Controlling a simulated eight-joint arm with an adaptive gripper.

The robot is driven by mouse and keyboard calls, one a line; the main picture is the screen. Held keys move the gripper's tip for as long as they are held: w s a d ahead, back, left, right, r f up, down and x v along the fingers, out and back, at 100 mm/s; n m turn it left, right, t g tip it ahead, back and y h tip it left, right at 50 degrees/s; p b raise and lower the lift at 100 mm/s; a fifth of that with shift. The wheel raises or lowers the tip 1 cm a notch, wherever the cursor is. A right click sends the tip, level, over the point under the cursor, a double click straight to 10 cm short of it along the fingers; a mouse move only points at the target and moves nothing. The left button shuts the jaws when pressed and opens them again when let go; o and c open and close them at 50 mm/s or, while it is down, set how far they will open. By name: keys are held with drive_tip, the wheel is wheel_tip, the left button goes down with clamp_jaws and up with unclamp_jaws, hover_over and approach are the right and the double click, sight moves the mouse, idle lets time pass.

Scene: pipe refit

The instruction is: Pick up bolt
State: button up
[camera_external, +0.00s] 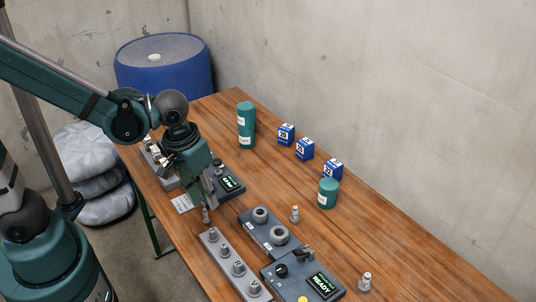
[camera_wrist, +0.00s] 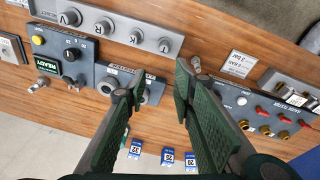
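In the wrist view this bolt (camera_wrist: 196,62) appears beside the right fingertip, outside the gap; contact cannot be told. A second bolt (camera_external: 295,214) stands beyond the two-ringed grey block. A third bolt (camera_external: 365,282) stands right of the READY panel and also shows in the wrist view (camera_wrist: 42,82).
The lettered rail (camera_external: 222,251), two-ringed block (camera_external: 259,227) and READY panel (camera_external: 275,266) lie close together. Another panel (camera_external: 231,184) is beside my gripper. Teal canisters (camera_external: 328,193) and blue boxes (camera_external: 305,149) stand towards the wall. The wooden table (camera_external: 400,260) is clear at right.

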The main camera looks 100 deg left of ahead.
sight(205, 212)
drive_tip(key=s+a+f+n, duration=0.1)
drive_tip(key=a+f, duration=0.1)
drive_tip(key=s+a+f+n+g, duration=0.1)
drive_tip(key=s+a+f+n, duration=0.1)
drive_tip(key=a+f, duration=0.1)
drive_tip(key=s+a+f+n+h+b, duration=0.1)
drive_tip(key=a+f, duration=0.2)
drive_tip(key=shift+s+a+f+n+g, duration=0.1)
drive_tip(key=shift+s+a+n+g, duration=0.2)
drive_tip(key=shift+g, duration=0.1)
drive_tip(key=shift+f+b, duration=0.3)
drive_tip(key=shift+f, duration=1)
drive_tip(key=shift+d, duration=0.1)
drive_tip(key=shift+f+b, duration=0.85)
drive_tip(key=shift+f, duration=1.75)
clamp_jaws()
